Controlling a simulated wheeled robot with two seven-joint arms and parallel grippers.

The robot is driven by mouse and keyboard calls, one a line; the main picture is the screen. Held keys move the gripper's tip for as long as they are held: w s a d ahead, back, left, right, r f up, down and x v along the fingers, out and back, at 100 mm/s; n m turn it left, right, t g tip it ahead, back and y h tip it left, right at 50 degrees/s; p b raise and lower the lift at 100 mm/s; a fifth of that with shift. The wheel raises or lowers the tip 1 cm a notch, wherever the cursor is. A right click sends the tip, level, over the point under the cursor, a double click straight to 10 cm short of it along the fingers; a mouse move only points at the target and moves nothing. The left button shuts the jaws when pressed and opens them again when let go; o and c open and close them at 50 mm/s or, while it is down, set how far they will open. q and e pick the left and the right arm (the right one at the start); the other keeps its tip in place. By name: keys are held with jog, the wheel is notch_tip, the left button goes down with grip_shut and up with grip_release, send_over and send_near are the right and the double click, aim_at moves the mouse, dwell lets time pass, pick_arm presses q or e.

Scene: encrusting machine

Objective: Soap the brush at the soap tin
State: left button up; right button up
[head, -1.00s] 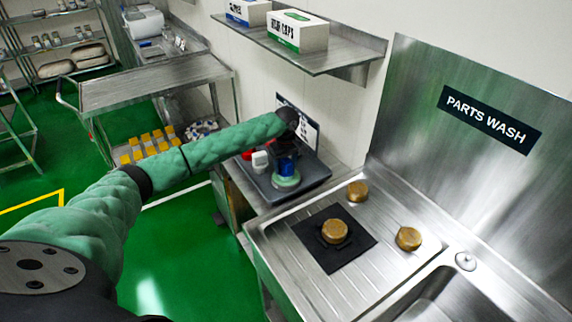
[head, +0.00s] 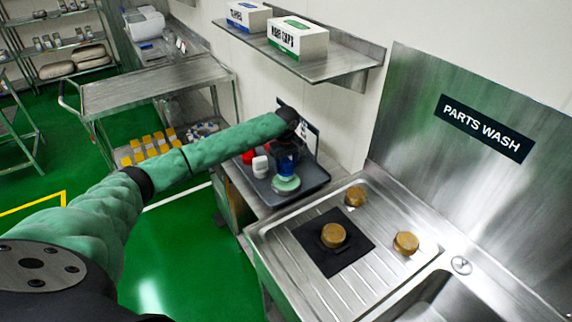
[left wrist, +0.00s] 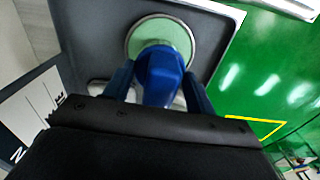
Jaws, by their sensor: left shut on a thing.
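My left gripper (head: 286,155) is over the dark tray at the back and is shut on the blue brush (left wrist: 160,75). In the left wrist view the brush stands between the two dark blue fingers (left wrist: 158,88). The round soap tin (head: 285,187) with pale green soap sits in the tray just below the brush. It also shows at the top of the left wrist view (left wrist: 164,28), with the brush in front of it. The brush's working end is hidden, so I cannot tell whether it touches the soap. My right gripper is not in view.
The tray (head: 312,180) also holds a white item (head: 260,166) and a red item (head: 249,156). To its right, a brass part (head: 333,235) sits on a black mat (head: 318,257), with two more brass parts nearby. A shelf (head: 310,65) with boxes hangs above.

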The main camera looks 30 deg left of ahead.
pick_arm(q)
jog(key=shift+r+p, duration=0.95)
jog(key=shift+r, duration=1.2)
